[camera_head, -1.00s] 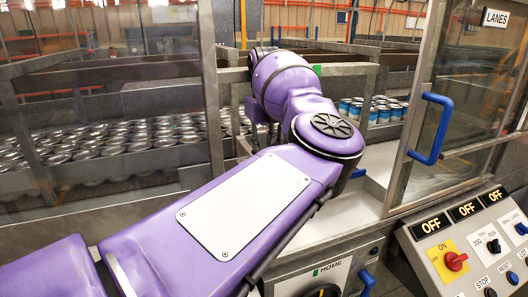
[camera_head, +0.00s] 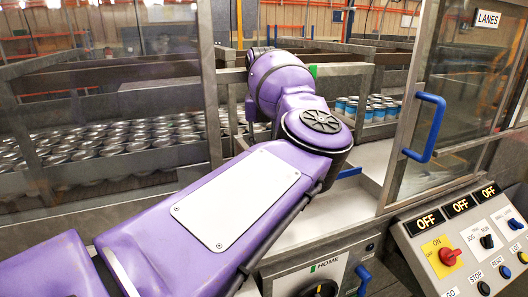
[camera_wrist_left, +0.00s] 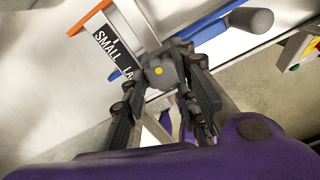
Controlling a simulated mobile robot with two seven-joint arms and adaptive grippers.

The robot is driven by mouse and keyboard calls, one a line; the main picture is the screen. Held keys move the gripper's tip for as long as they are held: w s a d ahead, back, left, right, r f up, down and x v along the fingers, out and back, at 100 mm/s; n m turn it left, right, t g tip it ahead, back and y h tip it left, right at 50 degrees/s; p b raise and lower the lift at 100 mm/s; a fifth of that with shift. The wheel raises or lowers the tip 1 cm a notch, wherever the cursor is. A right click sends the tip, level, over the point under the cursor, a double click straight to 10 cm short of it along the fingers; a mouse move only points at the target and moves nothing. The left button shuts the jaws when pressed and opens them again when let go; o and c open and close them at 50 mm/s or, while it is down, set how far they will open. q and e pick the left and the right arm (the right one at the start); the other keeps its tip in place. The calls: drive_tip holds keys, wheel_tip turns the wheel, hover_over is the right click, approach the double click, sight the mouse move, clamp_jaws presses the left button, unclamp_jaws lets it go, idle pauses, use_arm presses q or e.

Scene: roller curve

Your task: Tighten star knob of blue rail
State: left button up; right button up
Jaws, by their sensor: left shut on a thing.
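In the left wrist view my left gripper (camera_wrist_left: 172,98) has its two dark fingers around a dark grey knob (camera_wrist_left: 163,72) with a yellow dot at its centre. The gripper is shut on this knob. Just beyond the knob is a blue rail (camera_wrist_left: 200,42), partly hidden by the knob and fingers. In the head view my purple left arm reaches in through the opening of the guard and hides the gripper and knob. A bit of blue (camera_head: 348,173) shows beside the arm there. My right gripper is in neither view.
A label reading "SMALL" (camera_wrist_left: 112,50) and an orange rail (camera_wrist_left: 97,17) lie near the knob. A grey cylinder (camera_wrist_left: 250,20) sits close by. The glass door with a blue handle (camera_head: 425,128) stands right of my arm. A control panel (camera_head: 465,250) is at lower right. Many cans (camera_head: 95,150) stand behind the glass.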

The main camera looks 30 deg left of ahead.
use_arm(q)
drive_tip(key=shift+a+r, duration=0.35)
drive_tip(key=shift+r, duration=0.25)
drive_tip(key=o, duration=1)
drive_tip(key=shift+s, duration=0.1)
drive_tip(key=shift+s+a+f, duration=0.1)
drive_tip(key=shift+f, duration=0.35)
drive_tip(key=shift+d, duration=0.2)
wheel_tip(320, 180, up, 12)
